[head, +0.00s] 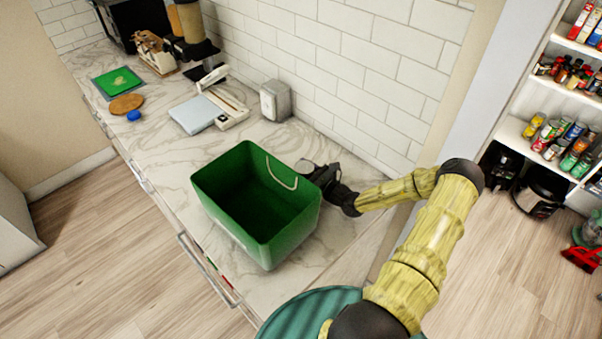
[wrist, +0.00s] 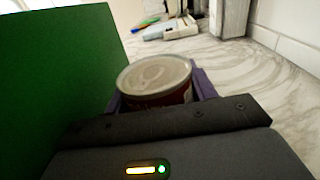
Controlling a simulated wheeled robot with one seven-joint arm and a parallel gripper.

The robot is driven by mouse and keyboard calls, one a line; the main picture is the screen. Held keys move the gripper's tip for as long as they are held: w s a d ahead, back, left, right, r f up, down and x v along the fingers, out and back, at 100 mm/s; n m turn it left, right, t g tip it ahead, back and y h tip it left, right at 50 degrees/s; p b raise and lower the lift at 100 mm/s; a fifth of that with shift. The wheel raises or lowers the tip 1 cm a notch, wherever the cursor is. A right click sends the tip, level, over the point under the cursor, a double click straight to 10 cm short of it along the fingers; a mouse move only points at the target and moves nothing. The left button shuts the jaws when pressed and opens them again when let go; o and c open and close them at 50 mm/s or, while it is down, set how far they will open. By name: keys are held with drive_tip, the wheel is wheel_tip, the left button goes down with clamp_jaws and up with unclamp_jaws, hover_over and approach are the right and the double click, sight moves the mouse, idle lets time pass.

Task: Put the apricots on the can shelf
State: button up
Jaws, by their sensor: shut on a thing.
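A short can with a silver pull-tab lid (wrist: 155,75) stands upright between the fingers of my gripper (wrist: 158,92) in the wrist view. My gripper is shut on it; its label is mostly hidden, so I cannot read whether it says apricots. In the head view my gripper (head: 318,174) is low at the counter, just right of a green bin, and the can is hidden there. The can shelf (head: 512,131), a white board with several coloured cans, is in the shelving at the far right.
The green bin (head: 290,237) stands right beside my gripper, and its wall (wrist: 60,85) fills the wrist view's left. A tiled wall (head: 350,60) runs behind the counter (head: 165,160). Appliances (head: 538,190) sit below the can shelf. Wooden floor (head: 490,270) lies between counter and shelving.

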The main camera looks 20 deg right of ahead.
wheel_tip(320, 180, up, 17)
drive_tip(key=b, duration=0.3)
drive_tip(key=shift+r, duration=0.15)
idle(0.5)
